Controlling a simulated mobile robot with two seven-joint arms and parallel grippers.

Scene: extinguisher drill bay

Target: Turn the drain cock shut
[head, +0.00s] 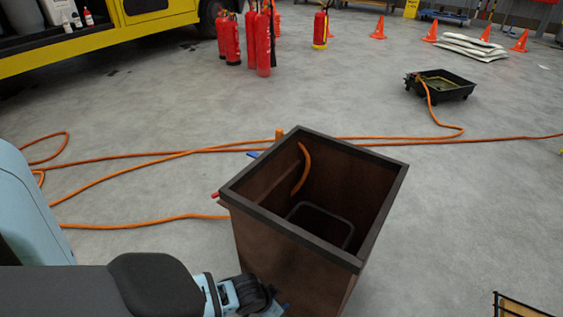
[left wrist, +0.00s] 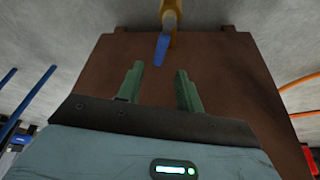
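The drain cock shows in the left wrist view, with a brass-coloured body (left wrist: 171,18) at the top centre and a blue lever (left wrist: 162,48) pointing down the picture toward my gripper. My left gripper (left wrist: 160,70) has its two green fingers apart with nothing between them. The lever's end is just beyond the fingertips, roughly in line with the gap. The brown tank (head: 290,250) is open-topped with a dark rim. In the head view my left wrist is low at the tank's near left side, and its fingers are mostly hidden. My right gripper is not in view.
An orange hose (head: 150,218) runs over the floor around the tank, and an orange hose end (head: 302,168) hangs inside it. A red handle (head: 215,195) and a blue handle (head: 253,154) stick out at its left side. Extinguishers (head: 264,45) stand behind. A black tray (head: 455,88) is back right.

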